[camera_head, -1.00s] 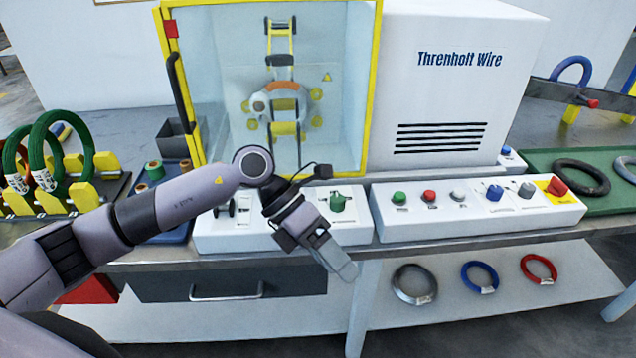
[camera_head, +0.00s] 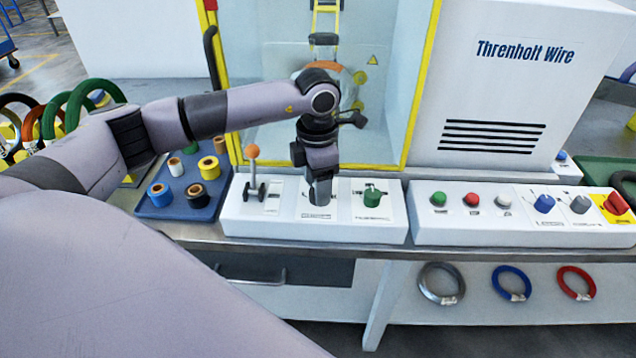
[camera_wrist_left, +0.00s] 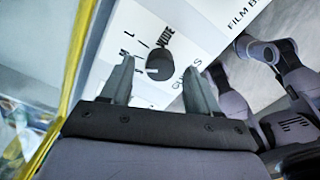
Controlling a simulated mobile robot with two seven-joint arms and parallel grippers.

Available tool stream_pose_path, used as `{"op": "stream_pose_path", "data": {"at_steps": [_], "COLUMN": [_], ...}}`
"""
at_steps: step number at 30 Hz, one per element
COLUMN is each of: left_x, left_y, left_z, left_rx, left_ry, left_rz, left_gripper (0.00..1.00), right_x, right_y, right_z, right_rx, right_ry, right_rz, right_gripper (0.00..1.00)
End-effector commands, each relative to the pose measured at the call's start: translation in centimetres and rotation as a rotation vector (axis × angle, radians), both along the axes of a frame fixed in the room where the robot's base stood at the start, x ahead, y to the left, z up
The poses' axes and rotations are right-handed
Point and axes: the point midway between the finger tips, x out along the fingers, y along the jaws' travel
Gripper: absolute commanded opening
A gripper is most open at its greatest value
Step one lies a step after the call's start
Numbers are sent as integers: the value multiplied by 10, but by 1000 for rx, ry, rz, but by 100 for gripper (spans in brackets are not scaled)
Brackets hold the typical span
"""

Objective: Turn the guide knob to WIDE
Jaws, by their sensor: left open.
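The guide knob (camera_wrist_left: 160,66) is a dark round knob on a white panel in the left wrist view. The word WIDE is printed beside it, with tick marks and other letters around it, and GUIDES is printed below. Its pointer direction cannot be made out. My right gripper is not in view.
A lever with an orange ball (camera_head: 253,153) stands left of the gripper, and a green knob (camera_head: 372,197) is close on its right. A blue tray (camera_head: 160,213) of spools is farther left. A second box (camera_head: 480,232) with buttons and knobs is at right.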

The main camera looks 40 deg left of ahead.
Motion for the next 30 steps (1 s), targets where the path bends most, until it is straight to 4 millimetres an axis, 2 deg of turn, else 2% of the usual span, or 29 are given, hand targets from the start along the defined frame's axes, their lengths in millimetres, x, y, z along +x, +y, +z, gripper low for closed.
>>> {"op": "stream_pose_path", "data": {"at_steps": [4,11,12,14,15,17,30], "left_x": [0,0,0,0,0,0,0], "left_y": [0,0,-1,-1,-1,-1,0], "left_z": [-9,-11,-11,-10,-10,-10,-11], "left_rx": [-1,-1,-1,-1,-1,-1,-2], "left_ry": [1,0,0,0,0,0,-2], "left_rz": [0,0,-1,-1,-1,-1,-78], "left_gripper": [61,61,54,35,22,5,5], "right_x": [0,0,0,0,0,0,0], "right_y": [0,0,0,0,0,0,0], "right_z": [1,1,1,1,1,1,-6], "right_rx": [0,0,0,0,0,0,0], "right_ry": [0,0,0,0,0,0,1], "right_rz": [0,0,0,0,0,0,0], "right_gripper": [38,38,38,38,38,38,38]}}
